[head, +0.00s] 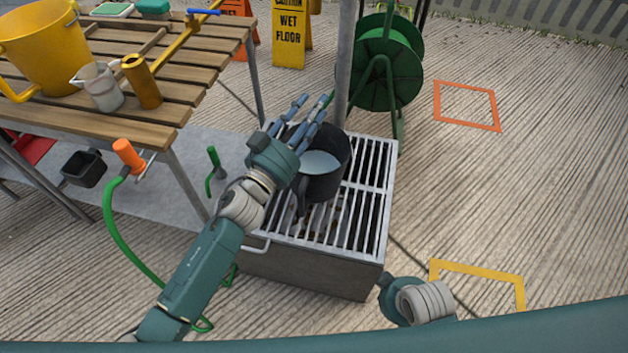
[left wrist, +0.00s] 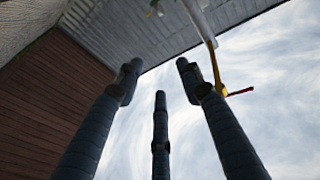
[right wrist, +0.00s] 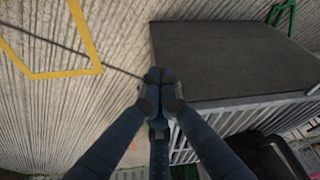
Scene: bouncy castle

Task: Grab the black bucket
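The black bucket (head: 324,182) stands upright on the metal grate, with something pale grey-blue inside. Its dark handle hangs at the near left side. My left gripper (head: 305,112) is over the bucket's left rim in the head view, with fingers pointing up and away. In the left wrist view its three fingers (left wrist: 155,80) are spread with nothing between them; I cannot tell whether the hand touches the rim. My right gripper (right wrist: 160,85) has its fingertips together and empty, near the grate box. Part of the bucket (right wrist: 262,152) shows at lower right there.
The grate (head: 368,200) tops a dark box. A slatted wooden table (head: 180,85) at left bears a yellow bucket (head: 48,50), a jug (head: 100,88) and tools. A green hose reel (head: 385,65) and a metal post (head: 346,60) stand behind. Floor at right is open.

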